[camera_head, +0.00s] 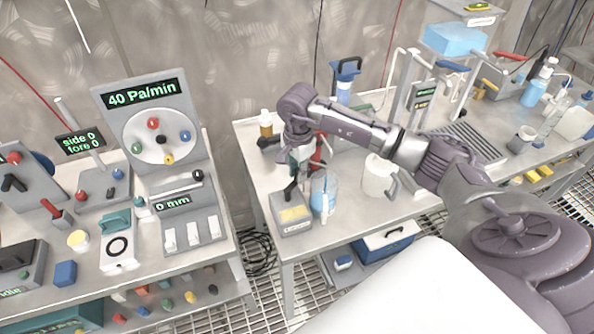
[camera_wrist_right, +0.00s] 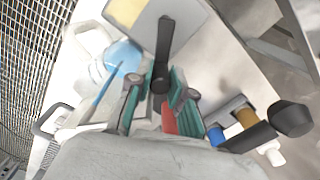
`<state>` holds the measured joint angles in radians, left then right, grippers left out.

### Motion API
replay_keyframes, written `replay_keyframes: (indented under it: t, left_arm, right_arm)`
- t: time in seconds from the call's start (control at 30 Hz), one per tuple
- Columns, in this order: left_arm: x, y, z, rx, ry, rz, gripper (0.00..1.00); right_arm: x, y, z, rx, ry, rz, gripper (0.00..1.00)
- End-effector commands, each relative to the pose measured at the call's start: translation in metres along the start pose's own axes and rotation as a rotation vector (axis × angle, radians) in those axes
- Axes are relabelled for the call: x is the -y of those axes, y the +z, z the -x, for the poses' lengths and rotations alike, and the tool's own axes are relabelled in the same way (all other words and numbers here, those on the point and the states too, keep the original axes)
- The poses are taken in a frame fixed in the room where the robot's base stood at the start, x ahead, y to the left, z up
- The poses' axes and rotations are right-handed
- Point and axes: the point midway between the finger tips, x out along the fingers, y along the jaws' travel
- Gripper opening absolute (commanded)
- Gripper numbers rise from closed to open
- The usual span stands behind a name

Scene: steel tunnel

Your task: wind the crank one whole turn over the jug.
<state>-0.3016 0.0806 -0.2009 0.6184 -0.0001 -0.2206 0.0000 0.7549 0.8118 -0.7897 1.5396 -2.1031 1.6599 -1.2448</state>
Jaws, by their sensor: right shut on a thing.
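My right gripper (camera_head: 303,170) reaches down over the middle bench, above a grey box with a yellow top (camera_head: 292,213). In the wrist view my right gripper (camera_wrist_right: 160,100) is shut around the end of a black lever (camera_wrist_right: 160,55), which I take for the crank. Its lower part (camera_head: 290,190) shows over the box. A red part (camera_wrist_right: 169,120) shows between the fingers. A clear vessel with blue liquid (camera_head: 325,195) stands beside the box. A white jug (camera_head: 378,177) stands farther right. I cannot tell which vessel the task means. My left gripper is out of view.
A brown bottle (camera_head: 266,123) and a dark part stand behind the gripper. A bottle with a dark handle (camera_head: 346,75) stands at the back. A drain grille (camera_head: 468,140) lies at right.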

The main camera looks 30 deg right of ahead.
Motion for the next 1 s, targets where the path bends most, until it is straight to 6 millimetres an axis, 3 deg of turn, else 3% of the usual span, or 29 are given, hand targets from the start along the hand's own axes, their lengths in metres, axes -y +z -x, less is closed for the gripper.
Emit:
replay_keyframes:
  t: [0.37,0.4,0.47,0.8,1.0]
  left_arm:
    - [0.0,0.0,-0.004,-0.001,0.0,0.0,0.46]
    - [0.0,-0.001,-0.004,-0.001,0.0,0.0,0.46]
    - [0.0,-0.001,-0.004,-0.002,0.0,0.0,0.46]
    - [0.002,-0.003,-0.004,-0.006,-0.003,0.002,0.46]
    - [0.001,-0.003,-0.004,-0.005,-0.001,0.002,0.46]
  right_arm:
    - [-0.002,-0.001,0.001,0.0,-0.002,-0.066,0.0]
    - [-0.002,-0.001,0.001,0.001,-0.002,-0.066,0.22]
    - [-0.002,-0.001,0.001,0.0,-0.002,-0.065,0.31]
    - [-0.002,-0.001,0.003,0.0,-0.002,-0.065,0.31]
    - [-0.002,-0.002,0.03,-0.002,-0.006,-0.065,0.31]
